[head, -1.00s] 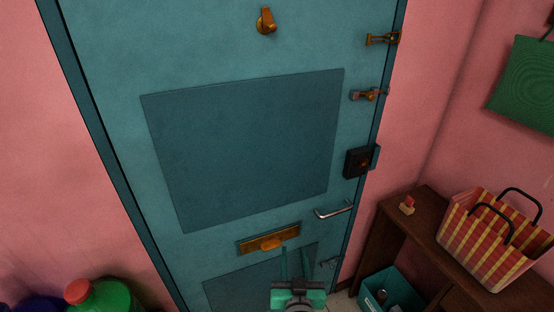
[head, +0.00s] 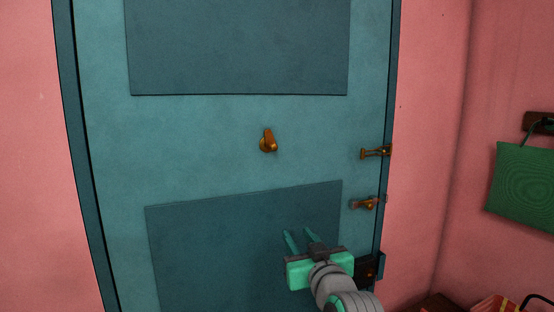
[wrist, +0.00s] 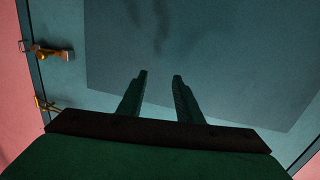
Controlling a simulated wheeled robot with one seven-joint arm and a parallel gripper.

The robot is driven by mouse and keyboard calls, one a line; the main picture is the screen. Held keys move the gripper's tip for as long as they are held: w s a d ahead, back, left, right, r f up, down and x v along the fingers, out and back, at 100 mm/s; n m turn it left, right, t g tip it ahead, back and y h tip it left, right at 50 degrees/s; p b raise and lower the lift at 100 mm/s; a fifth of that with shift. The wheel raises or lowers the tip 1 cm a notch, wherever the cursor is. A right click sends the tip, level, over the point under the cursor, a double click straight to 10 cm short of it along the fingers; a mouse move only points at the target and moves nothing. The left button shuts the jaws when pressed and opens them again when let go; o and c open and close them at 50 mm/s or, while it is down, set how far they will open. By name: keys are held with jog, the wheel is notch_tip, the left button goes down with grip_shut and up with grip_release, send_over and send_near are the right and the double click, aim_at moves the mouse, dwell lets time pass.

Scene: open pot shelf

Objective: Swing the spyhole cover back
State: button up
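The spyhole cover (head: 268,141) is a small brass piece on the teal door (head: 200,130), between the upper and lower dark panels. It has a rounded lower part and a narrow part pointing up. My gripper (head: 298,238) is below it and slightly to the right, in front of the lower panel. Its two green fingers are apart with nothing between them. In the wrist view my gripper (wrist: 160,78) also shows open and empty, facing the panel (wrist: 230,60). I do not see the cover in the wrist view.
A brass latch (head: 375,152), a bolt (head: 368,203) and a dark lock box (head: 369,268) line the door's right edge. A green bag (head: 525,185) hangs on the right pink wall. The door surface around the cover is clear.

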notch_tip(320, 180, up, 11)
jog(key=s+n+y, duration=0.1)
jog(key=s+n, duration=0.1)
jog(key=n+y, duration=0.2)
send_near(275, 147)
jog(key=x, duration=0.8)
jog(key=shift+w+a+r, duration=0.1)
jog(key=shift+w+a, duration=0.05)
jog(key=shift+w, duration=0.1)
grip_shut()
